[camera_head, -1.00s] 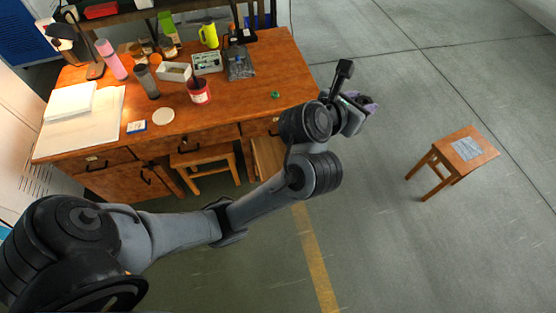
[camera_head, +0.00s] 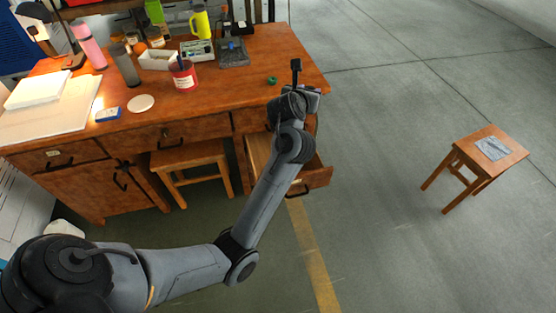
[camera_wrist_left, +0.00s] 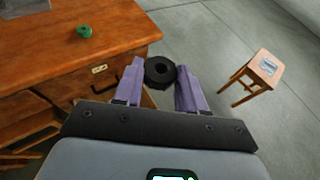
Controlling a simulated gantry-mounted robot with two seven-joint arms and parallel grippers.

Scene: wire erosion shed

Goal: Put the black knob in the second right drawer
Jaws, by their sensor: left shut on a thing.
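The black knob (camera_wrist_left: 151,78), round with a hole in its middle, is between the purple fingers of my left gripper (camera_wrist_left: 160,70), which is shut on it. In the head view my left gripper (camera_head: 304,97) is at the right front of the wooden desk; its fingers and the knob are mostly hidden there by my wrist. Below it, a lower right drawer (camera_head: 316,178) of the desk stands pulled out, partly covered by my forearm. The drawer above it (camera_head: 250,119) looks closed. My right gripper is not in view.
The wooden desk (camera_head: 215,98) carries a green ring (camera_head: 272,80), a red tin (camera_head: 184,77), bottles, papers and a small meter (camera_head: 197,51). One stool (camera_head: 190,160) stands under the desk, another (camera_head: 480,160) at the right. Floor between drawer and right stool is clear.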

